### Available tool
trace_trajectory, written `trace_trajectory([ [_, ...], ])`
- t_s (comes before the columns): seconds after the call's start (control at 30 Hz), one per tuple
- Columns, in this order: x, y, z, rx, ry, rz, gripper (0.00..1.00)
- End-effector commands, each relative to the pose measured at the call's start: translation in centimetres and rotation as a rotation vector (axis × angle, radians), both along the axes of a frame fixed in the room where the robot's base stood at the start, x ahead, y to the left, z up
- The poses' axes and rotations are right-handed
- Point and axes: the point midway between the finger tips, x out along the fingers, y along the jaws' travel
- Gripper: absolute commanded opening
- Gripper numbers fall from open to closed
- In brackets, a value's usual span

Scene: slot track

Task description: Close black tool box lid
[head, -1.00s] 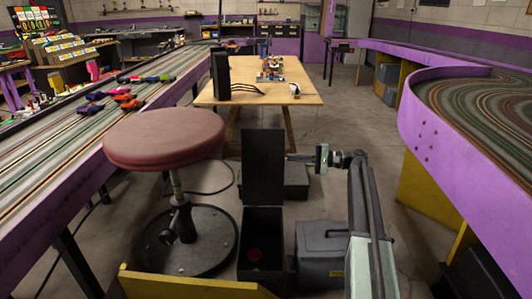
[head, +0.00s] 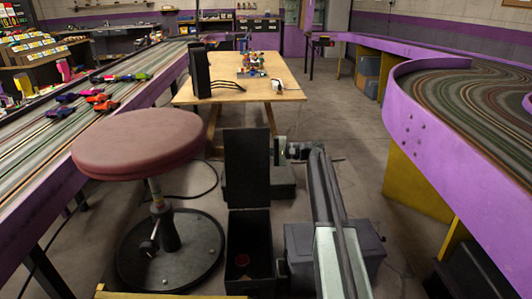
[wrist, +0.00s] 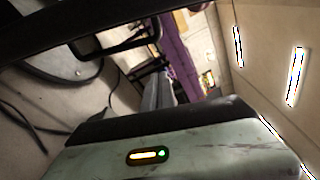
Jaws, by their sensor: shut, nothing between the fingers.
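The black tool box (head: 262,222) stands open on the floor, in the lower middle of the head view. Its lid (head: 247,167) stands upright at the box's far edge. My gripper (head: 279,150) is at the right edge of the lid, near its upper half. It is shut and empty. The lid seems to hide the fingertips, so I cannot tell whether they touch it. In the wrist view the pale green gripper housing (wrist: 200,150) fills the bottom. A dark bar crosses its top left; I cannot tell what it is.
A red round thing (head: 242,260) lies inside the box. A red stool (head: 140,145) stands close on the left. A grey case (head: 372,250) is on the right, partly behind my arm. A wooden table (head: 290,92) stands beyond. Purple-walled tracks (head: 425,125) flank the floor.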

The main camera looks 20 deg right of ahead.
Motion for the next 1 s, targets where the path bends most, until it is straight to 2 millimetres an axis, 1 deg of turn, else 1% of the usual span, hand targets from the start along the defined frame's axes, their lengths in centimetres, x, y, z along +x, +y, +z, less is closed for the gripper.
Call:
trace_trajectory([
  [0.03,0.3,1.0,-0.1,0.000,0.000,0.002,0.00],
  [0.07,-0.1,1.2,0.1,0.000,0.000,0.001,0.00],
  [0.1,-1.1,1.1,0.5,0.000,0.000,-0.001,0.00],
  [0.13,-1.6,1.0,0.7,0.000,0.000,-0.001,0.00],
  [0.2,-2.5,1.0,0.9,0.000,0.000,-0.001,0.00],
  [0.3,-3.3,1.0,1.0,0.000,0.000,0.000,0.00],
  [0.43,-3.6,1.0,1.1,0.000,0.000,0.001,0.00],
  [0.77,-3.6,1.1,1.1,0.000,-0.002,0.002,0.00],
  [0.87,-3.6,1.3,1.2,-0.002,-0.013,0.004,0.00],
  [1.0,-3.8,2.0,1.7,-0.010,-0.054,0.011,0.00],
])
